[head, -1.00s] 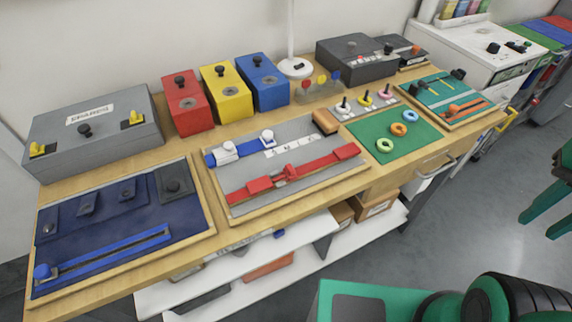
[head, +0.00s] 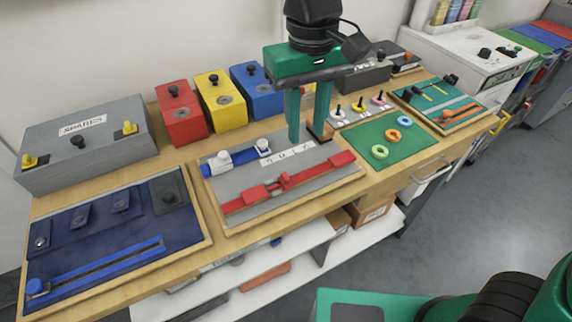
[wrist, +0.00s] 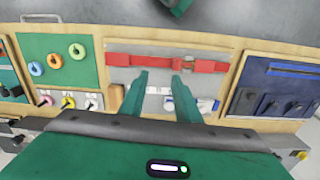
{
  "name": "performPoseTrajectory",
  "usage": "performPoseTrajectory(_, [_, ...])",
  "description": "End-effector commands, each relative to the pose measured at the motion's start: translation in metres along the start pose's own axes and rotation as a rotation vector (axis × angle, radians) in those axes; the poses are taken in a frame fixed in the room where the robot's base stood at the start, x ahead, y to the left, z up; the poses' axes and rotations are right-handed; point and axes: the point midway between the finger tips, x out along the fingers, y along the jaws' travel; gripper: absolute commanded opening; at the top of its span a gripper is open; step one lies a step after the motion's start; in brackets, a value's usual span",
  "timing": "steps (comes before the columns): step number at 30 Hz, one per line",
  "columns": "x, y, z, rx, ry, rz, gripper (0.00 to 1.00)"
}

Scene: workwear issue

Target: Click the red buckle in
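A red strap (head: 315,168) lies across the grey board (head: 240,168), with the red buckle (head: 284,181) left of its middle and a wider red piece (head: 257,193) just left of that. I cannot tell whether the two buckle pieces are engaged. In the wrist view the buckle (wrist: 186,64) shows beyond the right fingertip, and the strap (wrist: 150,62) runs to the left. My gripper (head: 307,138) is open and empty, fingers pointing down over the back of the grey board, behind the strap. It also shows in the wrist view (wrist: 160,80).
A blue strap with white fittings (head: 240,155) lies behind the red one, beside a white label strip (head: 288,153). A navy board (head: 110,235) is left; a green mat with rings (head: 365,142) is right. Red, yellow and blue boxes (head: 228,100) stand behind.

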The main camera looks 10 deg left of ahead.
Motion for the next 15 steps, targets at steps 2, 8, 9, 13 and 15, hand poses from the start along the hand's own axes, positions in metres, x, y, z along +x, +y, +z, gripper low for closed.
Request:
performPoseTrajectory(2, [-0.001, -0.024, -0.002, -0.043, -0.002, -0.004, 0.3])
performPoseTrajectory(8, [0.003, -0.042, -0.003, -0.075, -0.003, -0.008, 0.3])
performPoseTrajectory(9, [0.007, -0.041, -0.003, -0.075, -0.004, -0.008, 0.3])
performPoseTrajectory(13, [0.025, -0.041, -0.002, -0.075, -0.007, -0.007, 0.3])
performPoseTrajectory(15, [0.037, -0.041, -0.002, -0.074, -0.007, -0.007, 0.3])
